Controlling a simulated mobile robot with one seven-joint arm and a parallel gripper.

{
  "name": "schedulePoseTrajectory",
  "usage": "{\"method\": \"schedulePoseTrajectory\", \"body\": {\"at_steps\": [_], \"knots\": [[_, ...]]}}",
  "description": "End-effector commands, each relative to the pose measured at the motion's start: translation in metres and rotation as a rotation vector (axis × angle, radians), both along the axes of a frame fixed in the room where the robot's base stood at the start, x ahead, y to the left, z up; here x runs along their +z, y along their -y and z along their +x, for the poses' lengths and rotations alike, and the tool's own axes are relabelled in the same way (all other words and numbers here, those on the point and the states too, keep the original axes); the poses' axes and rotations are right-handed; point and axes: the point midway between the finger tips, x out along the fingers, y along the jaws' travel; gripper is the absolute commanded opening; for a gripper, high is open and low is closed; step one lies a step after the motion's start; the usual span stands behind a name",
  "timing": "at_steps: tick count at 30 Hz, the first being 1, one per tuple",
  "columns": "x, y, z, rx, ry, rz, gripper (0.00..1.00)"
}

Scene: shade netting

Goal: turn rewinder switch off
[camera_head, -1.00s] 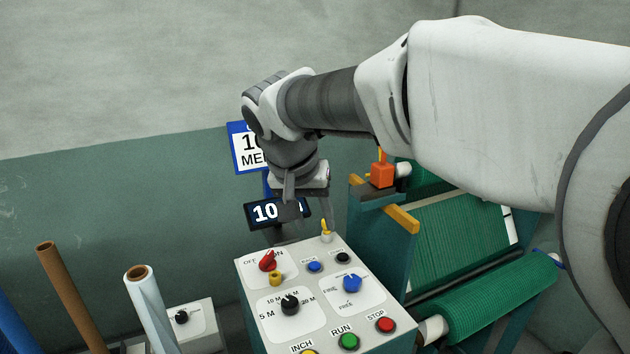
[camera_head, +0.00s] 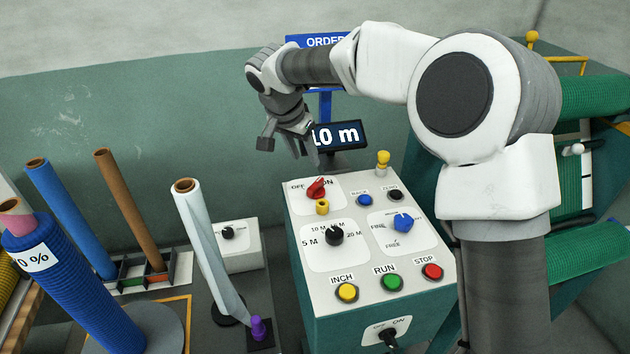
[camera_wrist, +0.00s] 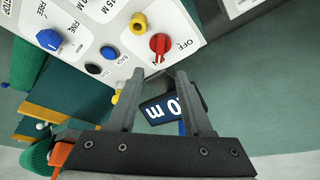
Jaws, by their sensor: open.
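A red rotary switch (camera_head: 317,188) sits at the back left of the light control panel, between OFF and ON marks, its handle pointing toward ON. It also shows in the wrist view (camera_wrist: 158,45), just beyond my fingertips. A black rotary switch (camera_head: 388,335), also marked OFF and ON, is on the console's front face. I cannot read which one is the rewinder's. My gripper (camera_head: 285,146) is open and empty, above and behind the panel's back left corner, left of the display. In the wrist view its two fingers (camera_wrist: 157,80) stand apart, with nothing between them.
The display (camera_head: 340,135) reads 10 m and stands behind the panel, close to my gripper. A yellow knob (camera_head: 322,207) is just in front of the red switch. A blue selector (camera_head: 402,222) and several buttons share the panel. Upright rolls (camera_head: 200,235) stand at left.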

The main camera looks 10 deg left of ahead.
Motion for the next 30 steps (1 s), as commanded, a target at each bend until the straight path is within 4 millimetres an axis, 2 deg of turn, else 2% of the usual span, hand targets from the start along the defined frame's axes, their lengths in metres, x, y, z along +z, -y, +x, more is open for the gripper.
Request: {"method": "schedulePoseTrajectory", "body": {"at_steps": [1,9,15,21,30], "knots": [[-0.012,0.002,0.004,-0.001,-0.003,-0.001,0.5],[-0.066,0.01,0.025,-0.001,-0.005,-0.001,0.5],[-0.095,0.013,0.037,0.0,-0.002,0.001,0.5],[-0.108,0.015,0.042,0.0,-0.001,0.0,0.5],[-0.11,0.015,0.043,0.0,0.001,0.001,0.5]]}}
